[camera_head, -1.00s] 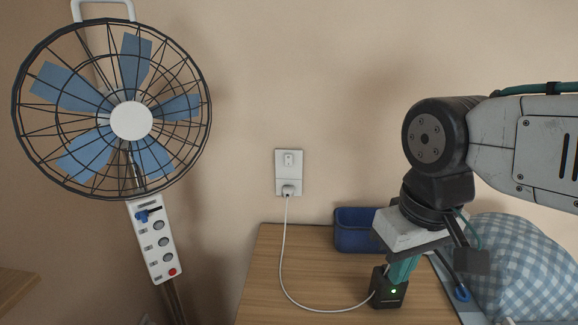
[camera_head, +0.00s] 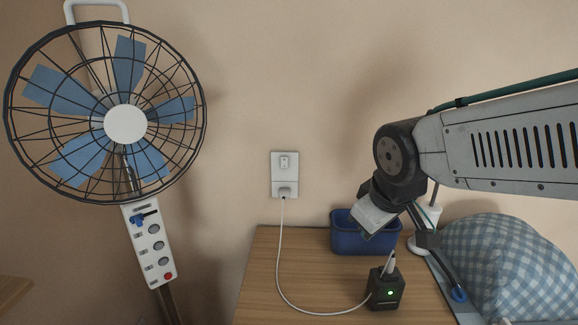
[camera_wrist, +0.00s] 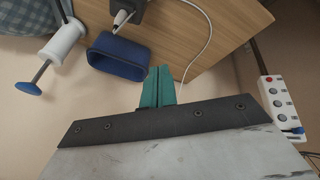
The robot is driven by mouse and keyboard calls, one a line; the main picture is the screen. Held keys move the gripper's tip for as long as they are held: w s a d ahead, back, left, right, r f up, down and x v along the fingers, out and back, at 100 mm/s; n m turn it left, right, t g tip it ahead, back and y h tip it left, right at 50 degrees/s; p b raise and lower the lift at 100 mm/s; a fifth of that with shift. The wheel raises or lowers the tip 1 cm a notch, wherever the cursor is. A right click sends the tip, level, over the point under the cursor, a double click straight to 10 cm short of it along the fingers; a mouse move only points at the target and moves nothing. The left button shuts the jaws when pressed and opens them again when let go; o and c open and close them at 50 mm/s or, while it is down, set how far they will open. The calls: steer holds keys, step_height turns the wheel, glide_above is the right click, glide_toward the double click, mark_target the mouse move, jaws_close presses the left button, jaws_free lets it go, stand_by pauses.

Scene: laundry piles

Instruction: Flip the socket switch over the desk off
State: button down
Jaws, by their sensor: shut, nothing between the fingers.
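The white wall socket (camera_head: 285,186) is fixed above the desk in the head view. Its small switch (camera_head: 283,161) is in the upper half, and a plug with a white cable sits in the lower half. Whether the switch is on or off is too small to tell. My gripper (camera_wrist: 158,87) shows two teal fingers shut together with nothing between them in the wrist view. In the head view its pale body is right of and below the socket, in front of the blue bin, apart from the socket; the fingers are hidden there. The socket is not visible in the wrist view.
The wooden desk (camera_head: 262,283) holds a black box with a green light (camera_head: 386,291), a blue bin (camera_head: 352,238) and the cable (camera_head: 281,262). A fan (camera_head: 126,124) stands left. A checked pillow (camera_head: 500,262) lies right. The wall around the socket is clear.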

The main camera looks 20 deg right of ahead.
steer(key=w+f+n+t+y, duration=0.2)
steer(key=w+n+t+y, duration=0.2)
steer(key=w+n, duration=0.6)
steer(key=w+a+f+n+t+y, duration=0.1)
steer(key=w+n+t+y, duration=0.3)
steer(key=w+n+t, duration=0.4)
steer(key=w+n, duration=0.2)
steer(key=w, duration=0.2)
steer(key=shift+w+f+t+y, duration=0.3)
steer(key=shift+w+f+t, duration=0.05)
steer(key=shift+f+t, duration=0.05)
